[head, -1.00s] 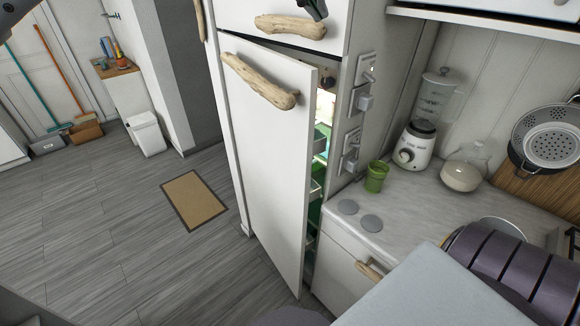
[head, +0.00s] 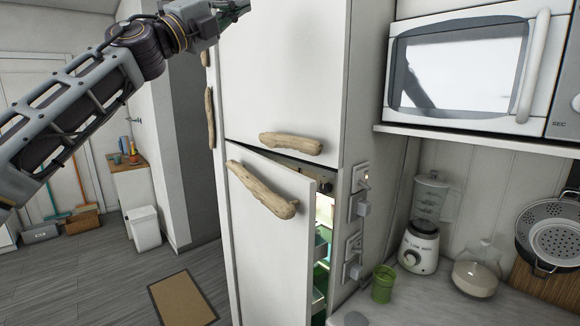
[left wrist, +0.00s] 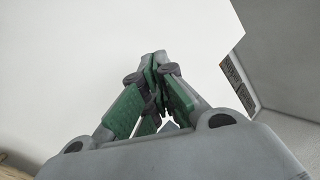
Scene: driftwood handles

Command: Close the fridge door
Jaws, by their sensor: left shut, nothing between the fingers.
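The white fridge door (head: 268,250) stands ajar in the head view, with a driftwood handle (head: 262,190) near its top. A lit gap along its right edge shows green shelves (head: 320,255) inside. Above it is a shut upper door (head: 285,85) with its own driftwood handle (head: 291,143). My left gripper (head: 243,6) is high at the top edge, in front of the upper door and well above the fridge door. In the left wrist view the left gripper's fingers (left wrist: 158,75) are together and empty, facing a plain white surface. My right gripper is not in view.
A microwave (head: 460,75) sits on a shelf at the right. Below are a blender (head: 420,235), a glass flask (head: 478,268) and a green cup (head: 383,284) on the counter. A brown mat (head: 182,300) lies on open floor at the left.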

